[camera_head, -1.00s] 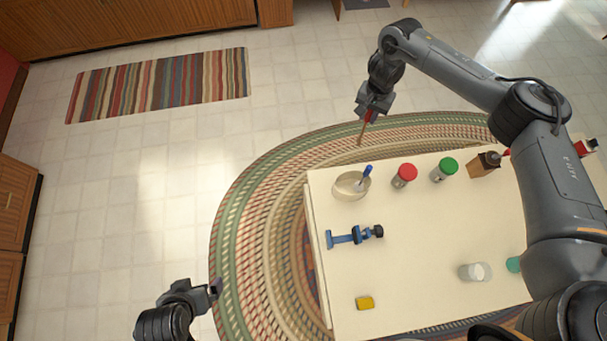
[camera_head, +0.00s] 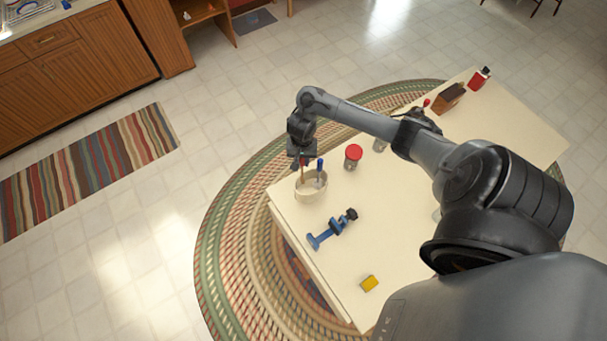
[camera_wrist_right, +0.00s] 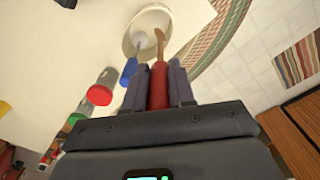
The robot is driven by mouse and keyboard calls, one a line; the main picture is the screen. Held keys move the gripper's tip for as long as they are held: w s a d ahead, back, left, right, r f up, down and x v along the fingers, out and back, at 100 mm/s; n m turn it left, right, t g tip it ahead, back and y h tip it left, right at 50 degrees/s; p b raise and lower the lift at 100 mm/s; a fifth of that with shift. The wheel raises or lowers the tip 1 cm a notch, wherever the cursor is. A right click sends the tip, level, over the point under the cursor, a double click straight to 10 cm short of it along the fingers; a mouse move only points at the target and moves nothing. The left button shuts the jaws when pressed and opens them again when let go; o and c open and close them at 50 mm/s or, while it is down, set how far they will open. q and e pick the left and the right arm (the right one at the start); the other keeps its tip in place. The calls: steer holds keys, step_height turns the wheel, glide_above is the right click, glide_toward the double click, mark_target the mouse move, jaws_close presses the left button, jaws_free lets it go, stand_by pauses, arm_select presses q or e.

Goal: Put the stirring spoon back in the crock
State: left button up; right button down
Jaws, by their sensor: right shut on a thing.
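The stirring spoon has a red handle (camera_wrist_right: 159,85) and a light wooden lower end (camera_wrist_right: 160,45). My right gripper (camera_head: 302,163) is shut on the red handle and holds the spoon above the crock, wooden end down. The crock (camera_head: 311,190) is a cream round bowl near the table's far left corner; it also shows in the right wrist view (camera_wrist_right: 137,45). The wooden end overlaps the crock's opening in both views; I cannot tell how deep it reaches. My left gripper is out of view.
A red-lidded jar (camera_head: 353,157) stands right of the crock. A blue clamp-like tool (camera_head: 332,229) and a yellow block (camera_head: 369,284) lie nearer on the cream table (camera_head: 330,270). A brown block-shaped holder (camera_head: 448,98) and a red bottle (camera_head: 480,77) stand farther back right.

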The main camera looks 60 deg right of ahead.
steer(key=shift+s+f, duration=0.3)
steer(key=shift+s, duration=0.1)
steer(key=b, duration=0.2)
glide_above(304, 180)
step_height(304, 180, down, 6)
steer(key=shift+s+d+r, duration=0.1)
steer(key=shift+s, duration=0.05)
steer(key=shift+f+b, duration=0.8)
steer(key=shift+f, duration=1.5)
steer(key=c, duration=1)
jaws_free()
steer(key=shift+o, duration=0.2)
